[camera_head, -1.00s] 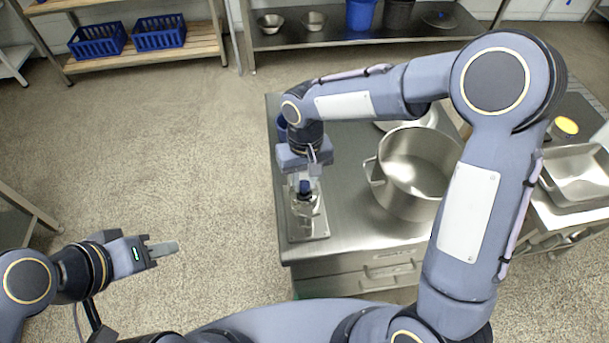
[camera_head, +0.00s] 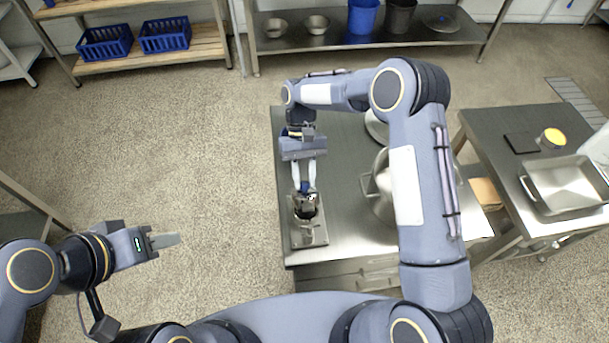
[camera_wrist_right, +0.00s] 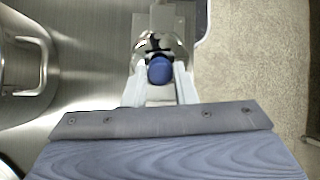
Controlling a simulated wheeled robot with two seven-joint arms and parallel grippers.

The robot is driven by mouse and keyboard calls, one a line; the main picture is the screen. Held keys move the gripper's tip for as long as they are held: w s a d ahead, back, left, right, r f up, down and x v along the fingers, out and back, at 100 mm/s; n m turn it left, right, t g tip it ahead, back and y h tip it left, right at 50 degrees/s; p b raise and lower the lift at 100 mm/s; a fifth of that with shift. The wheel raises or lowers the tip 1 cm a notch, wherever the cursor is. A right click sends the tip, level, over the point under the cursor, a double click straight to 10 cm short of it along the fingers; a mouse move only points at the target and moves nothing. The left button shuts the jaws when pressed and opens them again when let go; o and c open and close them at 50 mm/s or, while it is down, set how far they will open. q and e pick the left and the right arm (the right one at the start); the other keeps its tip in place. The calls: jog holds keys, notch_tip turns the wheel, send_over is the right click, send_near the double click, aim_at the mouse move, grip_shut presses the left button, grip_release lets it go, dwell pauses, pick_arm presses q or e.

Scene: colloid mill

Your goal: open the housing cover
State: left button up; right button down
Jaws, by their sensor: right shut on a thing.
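The colloid mill (camera_head: 307,206) is a small shiny metal machine on a flat base plate at the left front of the steel table. It also shows in the right wrist view (camera_wrist_right: 165,43), with a rounded chrome housing and a blue knob (camera_wrist_right: 160,69). My right gripper (camera_head: 306,186) reaches down to it from behind. In the right wrist view its fingers (camera_wrist_right: 160,80) are on both sides of the blue knob and shut on it. Whether the cover is lifted cannot be told. My left gripper (camera_head: 178,240) hangs over the floor at the left, away from the mill; its fingers look close together.
A large steel pot (camera_head: 381,185) stands on the table right of the mill, partly hidden by my right arm. A second table (camera_head: 490,135) at the right holds a steel pan (camera_head: 565,185) and a yellow-topped item (camera_head: 552,138). Open floor lies left.

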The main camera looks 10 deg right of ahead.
dwell(0.3)
pick_arm(q)
jog(key=c, duration=0.4)
jog(key=shift+w+d+f+n+g+h, duration=0.1)
jog(key=shift+w+d+n+g+h, duration=0.25)
jog(key=shift+w+n+g, duration=0.2)
grip_shut()
jog(key=n+g+h, duration=0.7)
jog(key=n+h, duration=0.3)
jog(key=n, duration=1.1)
send_near(305, 193)
jog(key=shift+m, duration=0.25)
jog(key=s+d+f, duration=0.1)
jog(key=s+d, duration=0.1)
jog(key=s+d+f, duration=0.1)
jog(key=s+d, duration=0.3)
jog(key=s, duration=0.1)
jog(key=shift+f, duration=0.4)
